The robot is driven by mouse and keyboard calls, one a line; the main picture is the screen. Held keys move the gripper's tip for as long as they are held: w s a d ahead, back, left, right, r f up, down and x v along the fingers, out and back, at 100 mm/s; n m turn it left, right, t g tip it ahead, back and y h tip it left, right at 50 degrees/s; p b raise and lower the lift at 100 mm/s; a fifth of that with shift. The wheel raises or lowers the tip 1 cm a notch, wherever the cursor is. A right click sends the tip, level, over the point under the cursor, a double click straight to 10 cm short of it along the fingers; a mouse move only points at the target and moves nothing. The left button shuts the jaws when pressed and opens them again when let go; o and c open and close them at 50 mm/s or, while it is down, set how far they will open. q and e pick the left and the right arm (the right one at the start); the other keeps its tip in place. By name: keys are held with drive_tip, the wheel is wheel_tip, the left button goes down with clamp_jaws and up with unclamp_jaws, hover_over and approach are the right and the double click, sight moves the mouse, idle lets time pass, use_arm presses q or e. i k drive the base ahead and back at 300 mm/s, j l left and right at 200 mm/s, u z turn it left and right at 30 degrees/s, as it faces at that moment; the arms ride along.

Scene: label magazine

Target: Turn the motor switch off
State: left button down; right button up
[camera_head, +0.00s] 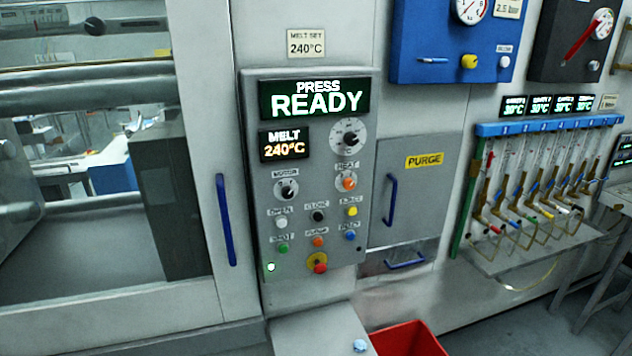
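The motor switch (287,190) is a black rotary knob on a light round dial, under a small label that seems to read MOTOR. It sits at the left of the grey control panel (364,218), below the melt display (284,145), which reads 240°C. The knob's exact pointing direction is too small to tell. The top display (314,100) reads PRESS READY. Neither of my grippers is in view, and nothing covers the switch.
An orange heat knob (348,184), a larger dial (348,138), several coloured buttons and a red mushroom button (320,266) share the panel. A blue door handle (225,220) stands out at left. A red bin (408,340) is below. The space before the panel is clear.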

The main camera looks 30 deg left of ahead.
sight(287, 192)
drive_tip(key=u, duration=0.4)
drive_tip(key=k+j+u, duration=0.1)
drive_tip(key=u, duration=0.25)
drive_tip(key=j+u, duration=0.15)
drive_tip(key=u, duration=0.25)
